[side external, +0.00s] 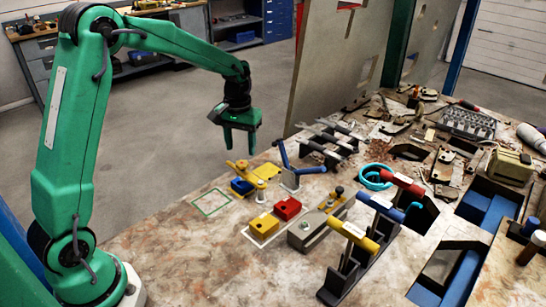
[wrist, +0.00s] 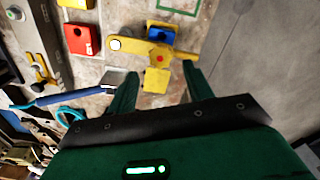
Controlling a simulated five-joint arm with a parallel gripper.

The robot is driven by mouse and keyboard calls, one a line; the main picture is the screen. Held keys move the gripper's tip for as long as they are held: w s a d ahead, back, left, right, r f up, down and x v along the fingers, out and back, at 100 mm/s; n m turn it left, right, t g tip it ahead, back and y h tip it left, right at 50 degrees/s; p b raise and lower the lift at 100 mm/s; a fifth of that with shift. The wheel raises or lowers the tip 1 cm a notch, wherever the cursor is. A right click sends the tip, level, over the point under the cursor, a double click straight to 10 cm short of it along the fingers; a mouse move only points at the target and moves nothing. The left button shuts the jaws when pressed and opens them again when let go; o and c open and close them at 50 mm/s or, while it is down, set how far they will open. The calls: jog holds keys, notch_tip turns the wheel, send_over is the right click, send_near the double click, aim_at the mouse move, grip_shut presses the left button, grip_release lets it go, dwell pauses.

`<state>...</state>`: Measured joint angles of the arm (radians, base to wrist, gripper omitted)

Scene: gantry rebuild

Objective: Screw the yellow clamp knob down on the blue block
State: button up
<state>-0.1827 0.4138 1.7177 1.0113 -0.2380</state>
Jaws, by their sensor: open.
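The yellow clamp knob (wrist: 158,58) is star-shaped with a red centre in the wrist view. It sits over the blue block (wrist: 160,36), with yellow clamp parts on both sides of it. In the side view the yellow knob (side external: 242,164) stands above the blue block (side external: 241,187). My gripper (side external: 240,148) points down, open and empty, above the clamp and apart from it. In the wrist view my gripper's fingers (wrist: 160,86) spread either side of the yellow clamp's near end. The knob's thread is hidden.
A red block (side external: 287,207) and a yellow block (side external: 264,225) lie in a white outline, near an empty green outline (side external: 209,203). A blue-handled lever (side external: 291,163) stands close right of the clamp. A rack with coloured handles (side external: 354,236) stands farther right.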

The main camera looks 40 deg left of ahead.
aim_at(242, 163)
jog(key=shift+f, duration=2.35)
jog(key=c, duration=0.8)
